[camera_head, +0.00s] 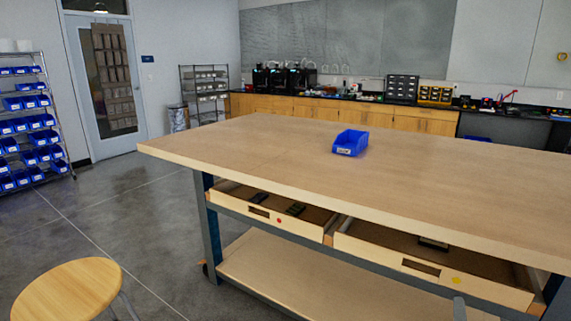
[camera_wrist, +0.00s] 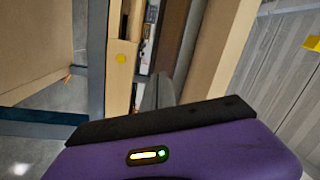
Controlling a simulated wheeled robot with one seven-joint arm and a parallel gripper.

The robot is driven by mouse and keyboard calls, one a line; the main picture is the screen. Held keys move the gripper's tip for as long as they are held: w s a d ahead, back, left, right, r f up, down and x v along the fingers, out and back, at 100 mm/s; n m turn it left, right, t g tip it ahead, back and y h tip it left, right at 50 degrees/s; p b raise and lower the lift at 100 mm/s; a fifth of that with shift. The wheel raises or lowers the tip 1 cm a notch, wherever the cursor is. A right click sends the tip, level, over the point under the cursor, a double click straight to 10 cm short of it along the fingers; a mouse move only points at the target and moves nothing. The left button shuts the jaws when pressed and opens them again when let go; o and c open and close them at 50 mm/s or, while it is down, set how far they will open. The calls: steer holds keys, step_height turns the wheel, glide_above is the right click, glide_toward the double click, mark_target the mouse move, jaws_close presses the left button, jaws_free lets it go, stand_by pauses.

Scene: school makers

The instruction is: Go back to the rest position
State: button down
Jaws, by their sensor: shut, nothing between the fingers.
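My gripper (camera_wrist: 158,88) shows in the wrist view, with its purple body along the bottom and dark fingers pointing up the picture. The fingers are together and hold nothing. It is close to the drawer front with a yellow dot (camera_wrist: 121,75), near the workbench. There the same right drawer (camera_head: 450,283) and the left drawer with a red dot (camera_head: 262,212) are both pulled out under the workbench top (camera_head: 270,150).
A blue bin (camera_head: 350,143) stands on the bench top. Dark items lie in the drawers. A round wooden stool (camera_head: 68,290) stands at front left. A rack of blue bins (camera_head: 30,130) is at far left. The floor (camera_head: 130,215) left of the bench is clear.

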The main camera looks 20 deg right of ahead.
steer(key=s+a+r+n+t+y+p, duration=0.1)
steer(key=s+a+r+n+y, duration=0.15)
steer(key=s+a+n, duration=0.4)
steer(key=s+a+r+n+t+y+p, duration=0.1)
steer(key=s+a+n+t+y, duration=0.2)
steer(key=a, duration=0.6)
steer(key=s+a+r+n+y+p, duration=0.1)
steer(key=s+a+r+n+y, duration=0.15)
steer(key=a+n, duration=0.45)
steer(key=s+a+r+n+g+y+p, duration=0.1)
steer(key=s+a+r+n+y+p, duration=0.1)
steer(key=s+a, duration=0.6)
steer(key=s+a+r+n+g+y+p, duration=0.1)
steer(key=s+a+r+n+y+p, duration=0.1)
steer(key=s+a, duration=0.6)
step_height(320, 180, up, 4)
steer(key=s+n+y, duration=0.1)
steer(key=s+y, duration=0.1)
steer(key=shift+s+a+f+g, duration=0.25)
steer(key=shift+s+g, duration=0.05)
steer(key=shift+g, duration=0.1)
